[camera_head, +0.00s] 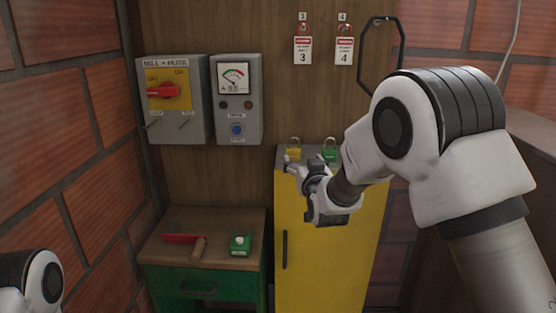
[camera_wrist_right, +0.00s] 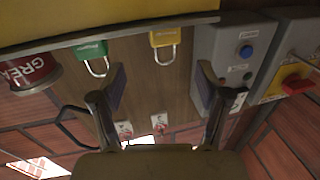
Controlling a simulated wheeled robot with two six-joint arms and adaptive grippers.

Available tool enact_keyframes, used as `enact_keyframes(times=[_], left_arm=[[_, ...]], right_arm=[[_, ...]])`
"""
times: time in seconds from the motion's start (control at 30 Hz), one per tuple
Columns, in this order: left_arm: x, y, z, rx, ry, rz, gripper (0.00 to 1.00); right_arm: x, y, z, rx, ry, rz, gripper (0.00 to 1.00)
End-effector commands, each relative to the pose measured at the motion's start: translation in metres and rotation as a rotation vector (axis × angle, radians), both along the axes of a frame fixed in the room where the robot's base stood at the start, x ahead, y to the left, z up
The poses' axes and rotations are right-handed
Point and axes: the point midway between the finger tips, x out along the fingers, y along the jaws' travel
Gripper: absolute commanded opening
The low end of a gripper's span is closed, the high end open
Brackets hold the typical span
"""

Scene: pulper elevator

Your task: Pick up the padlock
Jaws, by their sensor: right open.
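Two padlocks stand upright on the yellow cabinet (camera_head: 330,240) top: a yellow padlock (camera_head: 293,153) on the left and a green padlock (camera_head: 329,154) on the right. The right wrist view is upside down and shows the yellow padlock (camera_wrist_right: 165,38) and the green padlock (camera_wrist_right: 91,49), shackles up in the room. My right gripper (camera_head: 305,170) is open and empty, in front of the cabinet top near the padlocks. In the wrist view its fingers (camera_wrist_right: 160,85) are spread and apart from both padlocks. My left gripper is out of view.
A red can (camera_wrist_right: 30,75) stands beside the green padlock. Behind are a mill switch box (camera_head: 175,125), a meter box (camera_head: 236,128) and red tags (camera_head: 303,50) on the wall. A low green cabinet (camera_head: 200,285) carries a red-bladed tool and a green box (camera_head: 240,244).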

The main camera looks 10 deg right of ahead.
Motion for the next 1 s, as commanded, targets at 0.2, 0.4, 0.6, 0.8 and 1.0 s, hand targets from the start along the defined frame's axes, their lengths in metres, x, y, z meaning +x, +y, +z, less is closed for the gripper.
enact_keyframes(times=[0.2,0.4,0.6,0.8,1.0], left_arm=[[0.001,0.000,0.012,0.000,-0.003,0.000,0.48],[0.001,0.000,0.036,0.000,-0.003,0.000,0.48],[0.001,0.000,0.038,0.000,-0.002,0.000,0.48],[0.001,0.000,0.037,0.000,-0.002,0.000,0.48],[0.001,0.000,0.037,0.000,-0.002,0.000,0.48]], right_arm=[[0.027,-0.001,0.011,0.002,-0.016,-0.001,0.76],[0.059,0.002,0.017,0.002,-0.014,-0.001,0.76],[0.079,0.000,0.011,0.000,-0.013,-0.001,0.76],[0.079,0.000,0.010,0.000,-0.012,-0.001,0.61],[0.079,0.000,0.010,0.000,-0.012,-0.001,0.06]])
